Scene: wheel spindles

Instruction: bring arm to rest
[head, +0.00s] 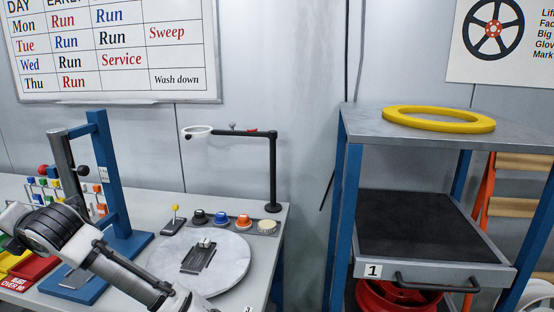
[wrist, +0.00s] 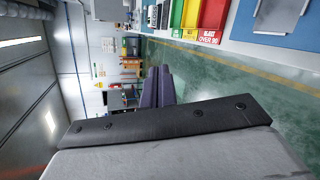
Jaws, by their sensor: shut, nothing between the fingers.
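My gripper (wrist: 159,74) shows in the wrist view as two dark purple fingers beyond the grey and black wrist body. The fingers lie together, shut, with nothing between them. They point out over the green floor (wrist: 205,75) and touch nothing that I can see. In the head view my white and black arm (head: 110,262) crosses the lower left corner, in front of the workbench. The fingers cannot be made out in the head view.
A blue press stand (head: 106,165), a round grey turntable (head: 228,262) and a black post with a ring (head: 273,170) stand on the bench. Red and yellow bins (wrist: 212,14) line its edge. A blue-framed shelf (head: 341,215) bearing a yellow ring (head: 438,125) stands right.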

